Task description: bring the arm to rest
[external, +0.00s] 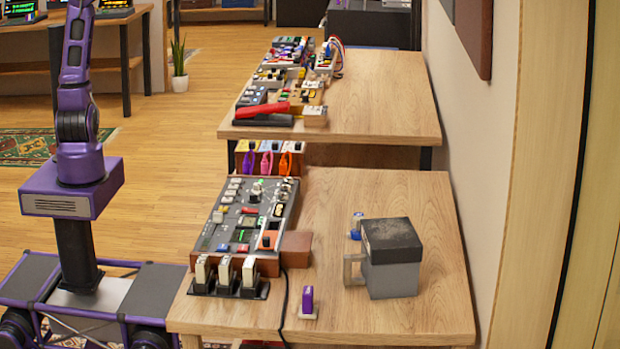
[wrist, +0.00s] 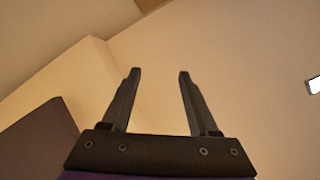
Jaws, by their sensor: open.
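My gripper (wrist: 157,75) shows in the wrist view with its two dark fingers spread apart. Nothing is between them. The wrist camera faces plain beige wall and ceiling surfaces. In the external view my purple arm (external: 75,110) stands upright on its column at the left, to the left of the tables. The end of the arm is cut off by the top edge there, so my gripper does not show in that view. The arm touches nothing that I can see.
The near wooden table (external: 400,318) holds a mixing panel (external: 245,215), a grey box with a dark lid (external: 390,258) and a small purple item (external: 308,300). A far table (external: 390,100) carries several small devices. Wooden floor (external: 160,190) is clear between my arm and the tables.

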